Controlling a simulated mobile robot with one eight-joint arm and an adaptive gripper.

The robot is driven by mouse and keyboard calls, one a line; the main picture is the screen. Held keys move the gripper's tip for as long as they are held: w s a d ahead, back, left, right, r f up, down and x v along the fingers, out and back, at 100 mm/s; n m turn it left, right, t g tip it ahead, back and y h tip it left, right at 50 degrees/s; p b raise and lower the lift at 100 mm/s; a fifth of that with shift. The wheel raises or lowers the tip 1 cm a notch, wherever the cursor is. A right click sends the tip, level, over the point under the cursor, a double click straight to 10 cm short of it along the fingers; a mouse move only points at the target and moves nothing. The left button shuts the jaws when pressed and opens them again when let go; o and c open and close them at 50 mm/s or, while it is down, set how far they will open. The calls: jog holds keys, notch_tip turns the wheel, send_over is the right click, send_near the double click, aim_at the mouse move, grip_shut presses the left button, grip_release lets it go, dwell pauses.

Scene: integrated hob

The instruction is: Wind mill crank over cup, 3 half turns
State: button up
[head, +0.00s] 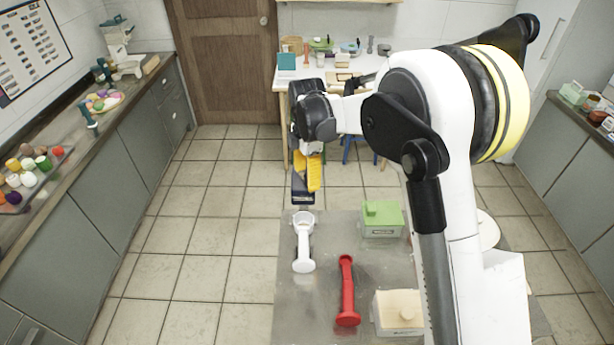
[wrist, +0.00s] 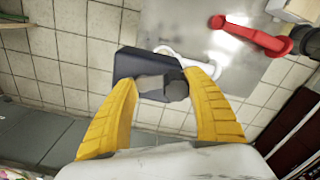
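A dark box-shaped thing (wrist: 143,66), probably the mill, lies ahead of my gripper in the wrist view. A grey bar with a round knob (wrist: 177,89) on its near face looks like the crank. My gripper (wrist: 165,78) has its yellow fingers apart, with the knob between them, nearer the right fingertip; contact is unclear. In the head view the gripper (head: 309,185) points down beside the dark box (head: 302,197) at the table's far left edge.
The grey table (head: 315,320) also carries a red long piece (head: 347,290), a green box (head: 381,220) and a cream box (head: 398,310). Tiled floor lies open to the left. A white table (head: 330,72) with clutter stands at the back.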

jog(key=shift+s, duration=0.15)
jog(key=shift+c, duration=0.7)
